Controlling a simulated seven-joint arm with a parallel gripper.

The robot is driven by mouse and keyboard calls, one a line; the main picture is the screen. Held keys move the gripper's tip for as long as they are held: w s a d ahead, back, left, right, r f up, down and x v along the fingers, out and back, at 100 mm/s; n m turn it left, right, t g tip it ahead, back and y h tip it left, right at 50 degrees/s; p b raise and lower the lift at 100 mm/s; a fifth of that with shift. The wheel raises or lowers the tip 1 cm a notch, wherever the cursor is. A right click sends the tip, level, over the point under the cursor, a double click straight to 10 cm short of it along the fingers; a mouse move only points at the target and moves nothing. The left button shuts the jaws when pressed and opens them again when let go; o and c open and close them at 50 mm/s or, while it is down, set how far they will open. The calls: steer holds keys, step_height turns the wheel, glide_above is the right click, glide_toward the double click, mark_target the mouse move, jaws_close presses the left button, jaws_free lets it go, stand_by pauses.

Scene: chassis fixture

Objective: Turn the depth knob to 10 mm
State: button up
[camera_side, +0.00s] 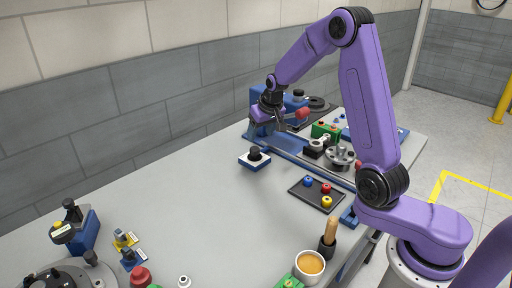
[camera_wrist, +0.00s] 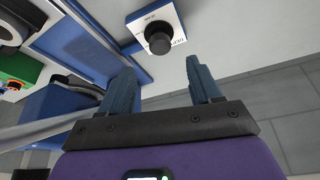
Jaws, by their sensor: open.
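The depth knob is a round black knob (camera_wrist: 158,38) on a small box with a white top and blue sides (camera_wrist: 133,27). Lettering on the white top is partly visible but too small to read for a setting. In the side view the black knob (camera_side: 254,153) stands on its box (camera_side: 250,164) on the grey table. My gripper (camera_wrist: 161,68) is open, with its two blue-grey fingers apart and nothing between them. The knob shows just beyond the fingertips, apart from them. In the side view my gripper (camera_side: 270,118) is above and behind the knob, by the blue fixture.
A blue rail fixture (camera_side: 290,148) runs behind the knob. A red-ended lever (camera_side: 302,113) is close to my gripper. A dark tray (camera_side: 316,194) with coloured knobs lies to the right. The table left of the knob box is clear.

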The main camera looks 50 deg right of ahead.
mark_target(255, 149)
steer(key=x, duration=0.8)
steer(key=shift+w+f, duration=0.1)
steer(key=c, duration=1)
